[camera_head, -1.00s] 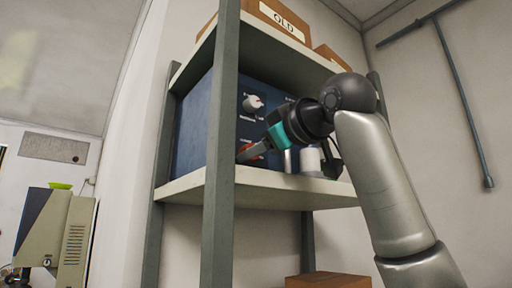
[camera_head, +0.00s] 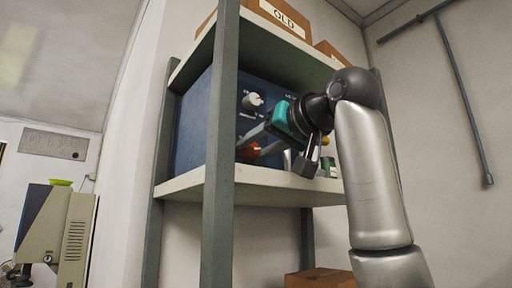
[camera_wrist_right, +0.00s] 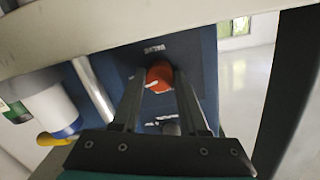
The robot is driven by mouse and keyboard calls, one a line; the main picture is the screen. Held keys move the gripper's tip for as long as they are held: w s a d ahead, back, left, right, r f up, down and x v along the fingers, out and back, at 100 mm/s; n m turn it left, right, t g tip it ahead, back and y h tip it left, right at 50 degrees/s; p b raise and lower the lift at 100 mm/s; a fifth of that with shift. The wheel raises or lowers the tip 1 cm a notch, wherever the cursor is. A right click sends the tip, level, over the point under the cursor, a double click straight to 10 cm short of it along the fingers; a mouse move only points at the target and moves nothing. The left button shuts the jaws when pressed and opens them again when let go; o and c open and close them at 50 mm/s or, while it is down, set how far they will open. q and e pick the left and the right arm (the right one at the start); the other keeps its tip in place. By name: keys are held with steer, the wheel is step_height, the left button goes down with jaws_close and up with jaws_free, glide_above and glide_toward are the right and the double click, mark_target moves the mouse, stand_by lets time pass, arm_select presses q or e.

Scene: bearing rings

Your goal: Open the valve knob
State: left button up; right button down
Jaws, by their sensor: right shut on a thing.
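The valve knob is red-orange; it shows in the head view (camera_head: 250,151) and in the right wrist view (camera_wrist_right: 159,75), on the front of a blue box (camera_head: 195,125). A white mark shows on the knob, and a "VALVE" label is beside it in the wrist view. My right gripper (camera_wrist_right: 158,73) has its two fingers on either side of the knob, shut on it. In the head view this gripper (camera_head: 249,146) reaches in from the right and partly covers the box front. My left gripper is not in view.
A white dial (camera_head: 253,101) sits higher on the box. The box stands on a shelf board (camera_head: 265,190) between grey posts (camera_head: 221,150). A white container (camera_wrist_right: 47,112) and a small green jar (camera_head: 328,167) stand on the shelf near my gripper. Cardboard boxes are above and below.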

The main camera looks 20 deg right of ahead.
steer(key=shift+r+m, duration=0.1)
steer(key=shift+m, duration=1.3)
steer(key=shift+c, duration=2.2)
jaws_free()
steer(key=b+v, duration=0.4)
steer(key=v, duration=1.1)
steer(key=shift+d, duration=0.2)
steer(key=shift+s, duration=0.1)
